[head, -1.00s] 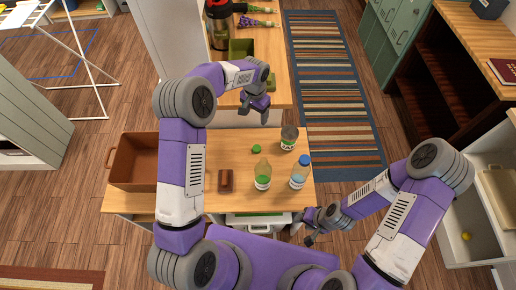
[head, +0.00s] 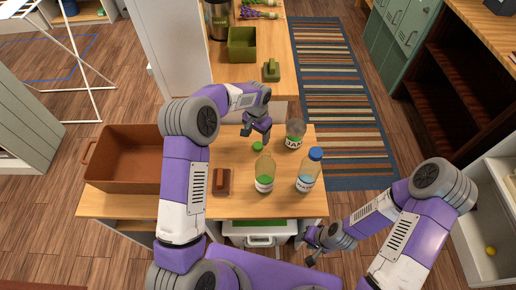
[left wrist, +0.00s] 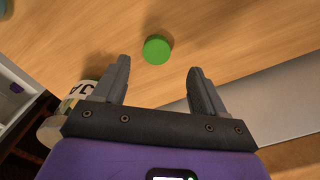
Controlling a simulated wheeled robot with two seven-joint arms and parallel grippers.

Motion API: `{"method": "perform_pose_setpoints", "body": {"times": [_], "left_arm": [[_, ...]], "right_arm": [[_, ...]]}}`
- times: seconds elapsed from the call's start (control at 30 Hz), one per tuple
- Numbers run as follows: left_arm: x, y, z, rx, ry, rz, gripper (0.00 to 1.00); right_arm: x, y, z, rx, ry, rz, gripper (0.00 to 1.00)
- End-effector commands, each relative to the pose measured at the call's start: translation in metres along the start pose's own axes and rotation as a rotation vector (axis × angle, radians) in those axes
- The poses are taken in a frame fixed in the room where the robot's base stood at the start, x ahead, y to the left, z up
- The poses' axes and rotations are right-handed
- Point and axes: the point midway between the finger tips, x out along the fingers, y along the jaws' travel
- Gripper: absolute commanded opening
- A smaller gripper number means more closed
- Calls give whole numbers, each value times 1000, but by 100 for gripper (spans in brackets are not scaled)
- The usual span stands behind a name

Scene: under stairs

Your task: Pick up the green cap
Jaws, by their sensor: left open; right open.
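The green cap (head: 258,147) lies flat on the near wooden table, behind the green-labelled bottle. In the left wrist view the cap (left wrist: 157,49) is a round green disc just beyond the fingertips, centred between them. My left gripper (head: 256,138) is open and empty, pointing down just above and behind the cap; its fingers (left wrist: 160,80) stand apart in the left wrist view. My right gripper (head: 306,252) is low at the table's front right, far from the cap; its jaws are small in view.
A clear bottle with a green label (head: 264,174), a blue-capped bottle (head: 308,170) and a jar (head: 295,135) stand near the cap. A brown block (head: 221,182) lies to the left. A brown crate (head: 125,187) sits at the table's left. A green bin (head: 242,45) stands on the farther counter.

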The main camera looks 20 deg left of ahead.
Motion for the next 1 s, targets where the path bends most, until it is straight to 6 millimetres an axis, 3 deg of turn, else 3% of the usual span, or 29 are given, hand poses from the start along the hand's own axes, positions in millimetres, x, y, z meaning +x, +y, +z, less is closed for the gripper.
{"method": "perform_pose_setpoints", "body": {"times": [0.4, 0.67, 1.0], "left_arm": [[52, 5, 3, -1, -1, 2, 72], [54, 5, 3, -1, 1, 1, 70], [54, 5, 3, 0, 1, 1, 18]], "right_arm": [[14, 5, -1, 0, 0, 0, 43], [13, 5, 0, 0, 0, 0, 43], [13, 5, 0, 0, 0, 0, 43]]}}
